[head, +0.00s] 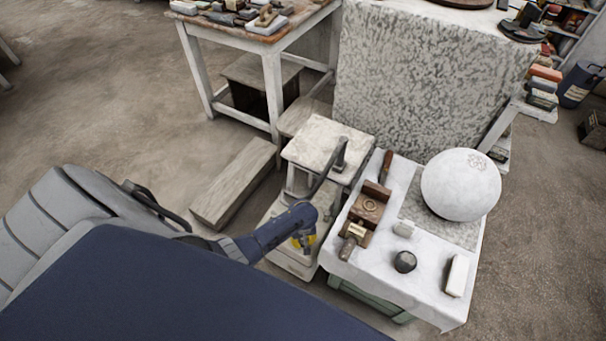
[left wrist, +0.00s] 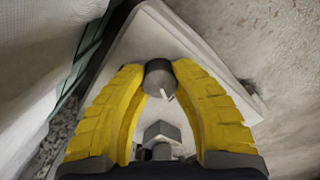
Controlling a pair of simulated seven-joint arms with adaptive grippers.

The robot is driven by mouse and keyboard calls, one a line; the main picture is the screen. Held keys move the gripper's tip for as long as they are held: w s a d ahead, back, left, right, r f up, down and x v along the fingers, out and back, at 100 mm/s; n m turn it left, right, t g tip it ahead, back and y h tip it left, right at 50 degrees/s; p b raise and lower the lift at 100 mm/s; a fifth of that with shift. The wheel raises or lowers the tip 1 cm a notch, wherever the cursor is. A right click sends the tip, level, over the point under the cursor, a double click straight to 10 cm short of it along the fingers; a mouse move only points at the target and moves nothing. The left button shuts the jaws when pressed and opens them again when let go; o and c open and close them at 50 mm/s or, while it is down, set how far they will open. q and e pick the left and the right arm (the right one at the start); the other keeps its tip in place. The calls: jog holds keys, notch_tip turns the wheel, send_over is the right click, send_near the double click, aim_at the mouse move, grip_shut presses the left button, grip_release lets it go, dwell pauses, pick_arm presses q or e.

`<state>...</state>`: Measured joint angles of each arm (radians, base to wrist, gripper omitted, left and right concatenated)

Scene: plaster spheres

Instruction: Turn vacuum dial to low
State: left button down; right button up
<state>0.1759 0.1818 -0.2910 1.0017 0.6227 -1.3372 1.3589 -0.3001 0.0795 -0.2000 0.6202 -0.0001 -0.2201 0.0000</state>
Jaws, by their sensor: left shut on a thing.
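The dial (left wrist: 159,76) is a dark round knob with a short white pointer mark, on a pale panel (left wrist: 150,40) in the left wrist view. The yellow fingertips of my left gripper (left wrist: 159,80) are shut on the dial, one on each side. In the head view, my left gripper (head: 303,243) reaches down to the front of the pale vacuum unit (head: 292,264), beside the cloth-covered table. My blue wrist hides the dial there. A dark hose rises above the unit. No setting label is readable. My right gripper is not in view.
A white-clothed table (head: 345,268) stands close to the right of my left gripper. It bears a white sphere (head: 460,184), a brown wooden block (head: 367,205), a dark round object (head: 405,261) and a white bar (head: 457,275). A plank (head: 233,182) lies on the floor.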

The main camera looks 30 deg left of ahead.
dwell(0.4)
pick_arm(q)
jog(key=c, duration=0.9)
grip_release()
jog(key=shift+r, duration=6)
